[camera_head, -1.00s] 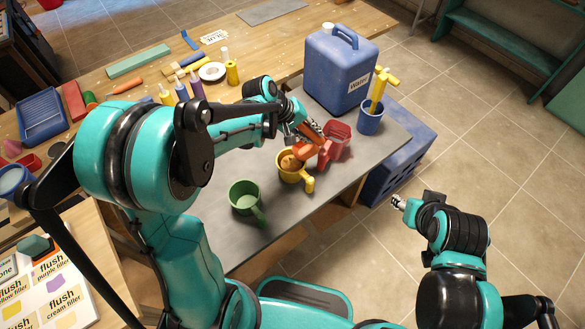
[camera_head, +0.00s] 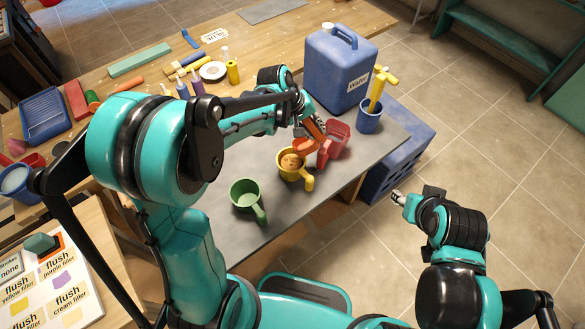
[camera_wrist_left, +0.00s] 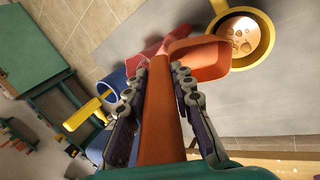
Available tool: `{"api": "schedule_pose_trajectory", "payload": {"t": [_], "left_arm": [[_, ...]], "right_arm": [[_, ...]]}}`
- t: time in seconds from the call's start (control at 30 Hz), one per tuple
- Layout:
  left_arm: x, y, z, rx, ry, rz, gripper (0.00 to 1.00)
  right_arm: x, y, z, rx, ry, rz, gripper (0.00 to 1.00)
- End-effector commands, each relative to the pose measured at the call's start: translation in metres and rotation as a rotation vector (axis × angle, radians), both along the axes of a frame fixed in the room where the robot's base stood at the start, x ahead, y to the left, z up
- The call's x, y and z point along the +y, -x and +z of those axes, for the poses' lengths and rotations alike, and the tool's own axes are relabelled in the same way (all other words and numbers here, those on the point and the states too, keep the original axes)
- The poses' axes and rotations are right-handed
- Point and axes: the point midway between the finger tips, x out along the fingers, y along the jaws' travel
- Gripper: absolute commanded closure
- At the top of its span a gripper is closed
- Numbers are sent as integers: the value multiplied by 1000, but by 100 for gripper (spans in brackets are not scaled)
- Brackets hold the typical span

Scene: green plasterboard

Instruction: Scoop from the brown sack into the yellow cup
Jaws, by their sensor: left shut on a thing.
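My left gripper (camera_head: 312,128) is shut on the handle of an orange scoop (camera_head: 304,147). In the left wrist view the handle runs between the fingers (camera_wrist_left: 160,95), and the scoop's bowl (camera_wrist_left: 200,64) looks bare inside. The bowl is right beside the yellow cup (camera_head: 281,167) and seems to overlap its rim; I cannot tell if they touch. The yellow cup stands upright with tan-brown, lumpy contents, also visible in the left wrist view (camera_wrist_left: 268,36). I see no brown sack; my left arm covers part of the table. My right gripper (camera_head: 397,197) is off the table, its fingers too small to read.
A green cup (camera_head: 243,196) is at the front. A blue water canister (camera_head: 335,75) and a blue cup (camera_head: 369,120) holding a yellow tool stand at the back right. The grey table's front right is clear.

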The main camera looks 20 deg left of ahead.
Motion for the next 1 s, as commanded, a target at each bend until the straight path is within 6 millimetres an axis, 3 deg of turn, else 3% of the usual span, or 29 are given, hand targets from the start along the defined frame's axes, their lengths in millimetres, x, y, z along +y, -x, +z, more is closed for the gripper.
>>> {"api": "schedule_pose_trajectory", "payload": {"t": [0.5,0.87,1.0], "left_arm": [[0,0,45,0,0,0,100],[-1,0,47,9,-15,-3,100],[-4,-2,49,99,-173,-10,100]], "right_arm": [[0,0,34,0,0,0,56],[0,0,35,0,0,0,56],[0,0,46,0,0,0,56]]}}
